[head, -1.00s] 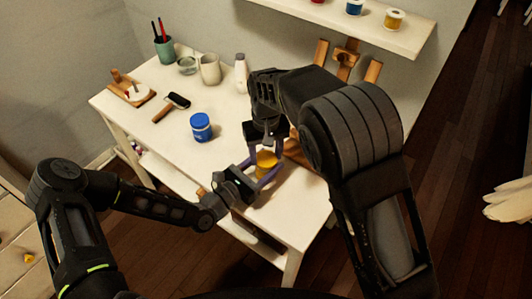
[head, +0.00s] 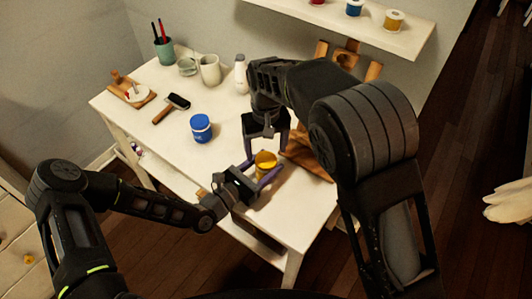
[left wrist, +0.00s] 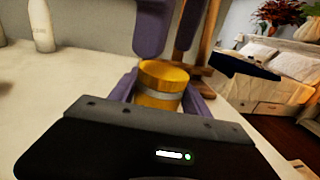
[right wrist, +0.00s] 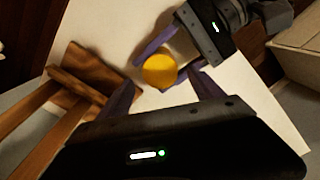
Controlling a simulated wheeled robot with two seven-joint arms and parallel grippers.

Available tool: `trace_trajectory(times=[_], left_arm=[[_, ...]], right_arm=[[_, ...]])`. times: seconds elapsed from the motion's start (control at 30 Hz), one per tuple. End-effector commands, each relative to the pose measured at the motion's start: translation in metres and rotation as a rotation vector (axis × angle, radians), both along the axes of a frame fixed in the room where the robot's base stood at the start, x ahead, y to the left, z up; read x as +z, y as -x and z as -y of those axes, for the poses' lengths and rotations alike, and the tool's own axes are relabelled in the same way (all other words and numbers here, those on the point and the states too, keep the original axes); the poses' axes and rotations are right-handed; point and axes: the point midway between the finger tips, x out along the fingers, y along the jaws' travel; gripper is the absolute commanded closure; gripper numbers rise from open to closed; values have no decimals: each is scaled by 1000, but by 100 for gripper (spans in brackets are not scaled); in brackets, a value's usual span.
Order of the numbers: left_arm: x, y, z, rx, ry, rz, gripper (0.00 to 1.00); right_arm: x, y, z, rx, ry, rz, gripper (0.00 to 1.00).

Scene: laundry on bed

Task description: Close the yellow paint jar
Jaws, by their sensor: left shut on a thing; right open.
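The yellow paint jar (head: 265,161) stands near the front right of the white table (head: 228,160). My left gripper (head: 262,170) is shut around its sides from the front left. In the left wrist view the jar (left wrist: 158,100) has a pale band, with a yellow lid (left wrist: 163,72) on top; I cannot tell how tight it sits. My right gripper (head: 265,146) is open and empty above the jar. The right wrist view shows the round yellow top (right wrist: 159,71) between its spread fingers, seen from above. The right fingers look clear of the lid.
A blue jar (head: 201,128) stands left of the yellow one. Behind are a roller (head: 174,105), a wooden board (head: 130,92), a brush cup (head: 164,50), a mug (head: 209,68) and a white bottle (head: 241,73). A wooden easel (head: 305,155) is close on the right.

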Motion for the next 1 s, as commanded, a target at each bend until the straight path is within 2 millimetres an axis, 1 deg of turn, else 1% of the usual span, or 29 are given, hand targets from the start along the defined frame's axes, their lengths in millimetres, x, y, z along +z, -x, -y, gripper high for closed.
trace_trajectory(times=[0.03, 0.1, 0.17, 0.37, 0.43, 0.6, 0.67, 0.7, 0.77, 1.0], left_arm=[[1, 0, 0, 0, 1, 1, 100], [1, 0, 0, 0, 1, 1, 100], [1, 0, 0, 0, 1, 1, 100], [1, 0, 0, 0, 1, 1, 100], [1, 0, 0, 0, 1, 1, 100], [1, 0, 0, 0, 1, 2, 100], [1, 0, 0, 0, 1, 2, 100], [1, 0, 0, 0, 1, 2, 100], [1, 0, 0, 0, 1, 1, 100], [1, 0, 0, 0, 1, 2, 100]], right_arm=[[6, 0, -1, 1, -1, 1, 24], [12, 0, -1, 1, -2, 0, 24], [14, 0, 0, 1, -1, 0, 24], [14, 1, 0, 1, 0, -1, 24], [14, 0, 0, 0, 0, -1, 27], [13, -3, 9, -25, -18, -11, 27], [16, -4, 8, -13, -41, -16, 27], [18, -4, 7, 17, -53, -19, 27], [24, -4, 5, 135, -63, -18, 27], [46, -1, -4, 718, -34, 5, 27]])
